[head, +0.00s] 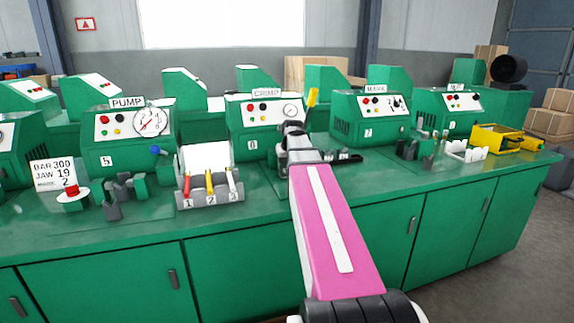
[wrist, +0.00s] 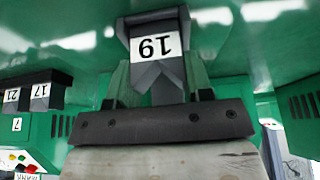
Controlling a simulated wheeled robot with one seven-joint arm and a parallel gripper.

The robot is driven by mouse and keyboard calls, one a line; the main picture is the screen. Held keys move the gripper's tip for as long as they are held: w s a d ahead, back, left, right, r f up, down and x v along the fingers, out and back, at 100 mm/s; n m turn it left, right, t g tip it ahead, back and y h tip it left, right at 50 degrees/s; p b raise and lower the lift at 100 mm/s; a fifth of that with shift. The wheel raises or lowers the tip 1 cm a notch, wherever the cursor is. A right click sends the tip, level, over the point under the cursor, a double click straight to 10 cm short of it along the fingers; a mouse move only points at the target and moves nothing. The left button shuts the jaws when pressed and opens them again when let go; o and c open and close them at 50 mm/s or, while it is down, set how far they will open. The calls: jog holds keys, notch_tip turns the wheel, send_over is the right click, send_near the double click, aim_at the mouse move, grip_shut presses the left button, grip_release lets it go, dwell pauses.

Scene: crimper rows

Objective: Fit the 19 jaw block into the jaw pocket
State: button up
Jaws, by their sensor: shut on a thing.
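The 19 jaw block (wrist: 157,48) is a dark grey block with a white label, and its number is upside down in the wrist view. My gripper (wrist: 158,82) is shut on it, with a finger on each side. In the head view my gripper (head: 297,142) is in front of the CRIMP machine (head: 262,122), above the bench. The block cannot be made out there. The jaw pocket is not clearly visible; my arm and gripper cover that area. Whether the block touches anything beyond the fingers I cannot tell.
Blocks marked 17 (wrist: 42,92) and 21 (wrist: 12,98) show at the left of the wrist view. A yellow-tipped lever (head: 312,97) rises beside my gripper. A card (head: 54,174) reads BAR 300, JAW 19, 2.

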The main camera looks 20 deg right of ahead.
jog(key=shift+f, duration=0.1)
jog(key=o, duration=1.3)
jog(key=v, duration=1.2)
jog(key=shift+s, duration=0.1)
